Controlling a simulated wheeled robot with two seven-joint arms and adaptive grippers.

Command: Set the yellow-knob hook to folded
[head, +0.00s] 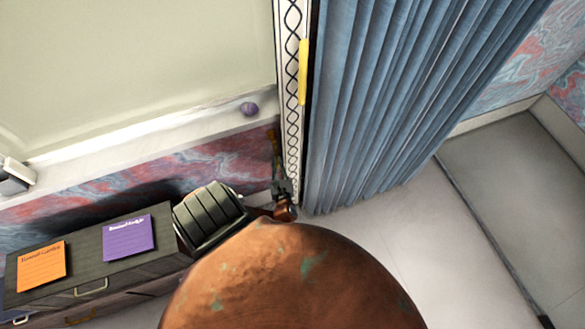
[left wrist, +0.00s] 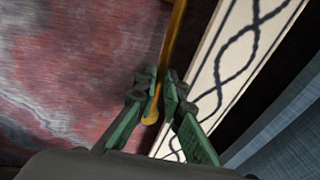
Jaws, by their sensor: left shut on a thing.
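A thin golden-yellow hook bar (head: 272,142) shows in the head view against the marbled wall, left of the white patterned trim. In the left wrist view the golden bar (left wrist: 176,35) comes down from the top edge, and its rounded yellow end (left wrist: 150,114) sits between my fingers. My left gripper (head: 279,182) is at the bar's lower end. Its green fingers (left wrist: 160,84) are shut on the bar in the left wrist view. Where the bar is mounted is not clear. My right gripper is not in view.
A purple knob (head: 249,108) sits on the pale ledge. A yellow strip (head: 303,72) is on the trim's edge. A blue curtain (head: 390,95) hangs to the right.

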